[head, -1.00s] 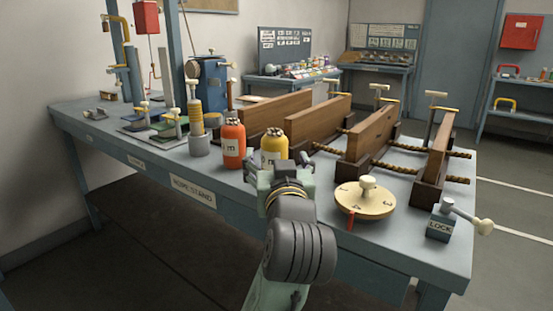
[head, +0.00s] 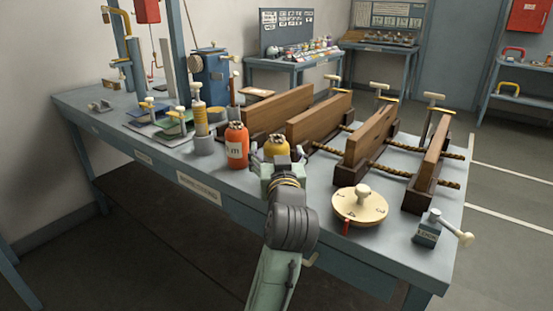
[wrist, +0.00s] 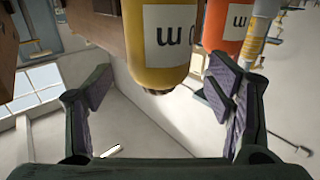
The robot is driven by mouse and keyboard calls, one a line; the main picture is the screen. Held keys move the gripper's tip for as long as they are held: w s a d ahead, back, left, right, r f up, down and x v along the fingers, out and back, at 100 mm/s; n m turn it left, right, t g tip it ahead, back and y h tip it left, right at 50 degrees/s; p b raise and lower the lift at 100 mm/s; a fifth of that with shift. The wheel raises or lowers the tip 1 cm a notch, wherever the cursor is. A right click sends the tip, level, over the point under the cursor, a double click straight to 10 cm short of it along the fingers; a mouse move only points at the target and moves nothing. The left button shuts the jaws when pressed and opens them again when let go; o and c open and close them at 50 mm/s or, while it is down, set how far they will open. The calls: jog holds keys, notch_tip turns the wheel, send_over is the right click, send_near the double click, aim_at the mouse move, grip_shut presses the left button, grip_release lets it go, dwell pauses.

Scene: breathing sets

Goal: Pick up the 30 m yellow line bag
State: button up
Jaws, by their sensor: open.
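The yellow line bag (head: 277,148) stands on the blue-grey bench, a rounded yellow body with a dark top. My gripper (head: 283,163) is in front of it and hides its lower part in the head view. In the wrist view, which looks upside down, the yellow bag (wrist: 160,50) with a white label lies ahead between the two spread fingers of my open gripper (wrist: 160,88). An "m" shows on the label; the number cannot be read. I cannot tell whether a finger touches the bag.
An orange bag (head: 237,146) stands close to the left of the yellow one, also near the right-hand finger in the wrist view (wrist: 224,34). Wooden boards (head: 318,115) stand behind. A round cream dial (head: 360,206) and a lock block (head: 428,229) are to the right.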

jog(key=w, duration=0.3)
jog(key=shift+w+a+p, duration=0.1)
jog(key=shift+w+p, duration=0.1)
jog(key=shift+p, duration=0.15)
jog(key=c, duration=1.6)
